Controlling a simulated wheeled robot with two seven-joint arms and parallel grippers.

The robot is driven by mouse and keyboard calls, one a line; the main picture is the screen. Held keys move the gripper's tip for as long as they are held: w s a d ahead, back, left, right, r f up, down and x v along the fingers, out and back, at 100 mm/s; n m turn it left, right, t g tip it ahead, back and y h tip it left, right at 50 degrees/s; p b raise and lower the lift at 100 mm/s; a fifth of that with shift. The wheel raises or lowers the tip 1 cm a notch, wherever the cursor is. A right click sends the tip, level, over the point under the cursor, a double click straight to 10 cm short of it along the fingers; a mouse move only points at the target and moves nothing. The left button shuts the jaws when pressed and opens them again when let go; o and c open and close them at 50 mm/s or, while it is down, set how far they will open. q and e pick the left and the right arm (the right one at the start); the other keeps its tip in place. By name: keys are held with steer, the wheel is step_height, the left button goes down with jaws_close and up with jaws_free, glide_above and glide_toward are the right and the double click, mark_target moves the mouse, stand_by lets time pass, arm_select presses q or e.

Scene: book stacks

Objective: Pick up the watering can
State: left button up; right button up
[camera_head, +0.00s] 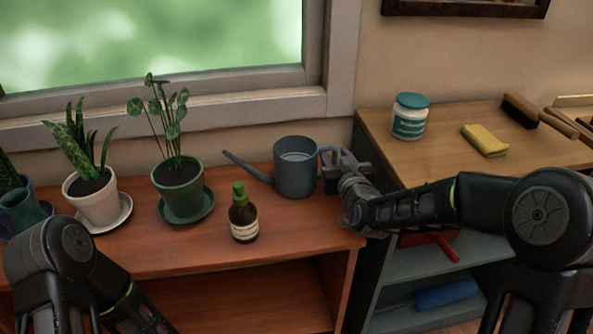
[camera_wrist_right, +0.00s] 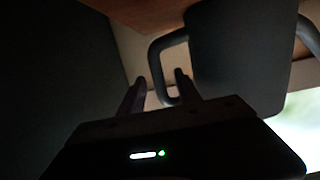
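The blue-grey watering can (camera_head: 296,172) stands upright on the reddish wooden shelf, its spout pointing left and its handle on the right. My right gripper (camera_head: 330,172) is at the handle, right of the can's body. In the right wrist view, the dark can (camera_wrist_right: 238,45) fills the upper right, with its looped handle (camera_wrist_right: 156,62) in front of the fingers. The two fingers of the right gripper (camera_wrist_right: 159,84) are apart, with the handle's bar in the gap between them. Contact cannot be made out. My left arm shows at the lower left of the head view; its gripper is out of view.
A small brown bottle with a green cap (camera_head: 243,216) stands in front of the can. A potted plant in a green pot (camera_head: 180,187) is to its left.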

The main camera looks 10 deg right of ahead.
steer(key=shift+w+a+f, duration=0.1)
steer(key=shift+w+f, duration=0.05)
steer(key=shift+w, duration=0.6)
steer(key=shift+w+f, duration=0.1)
steer(key=shift+w, duration=0.6)
jaws_close()
stand_by(0.6)
steer(key=shift+r, duration=0.15)
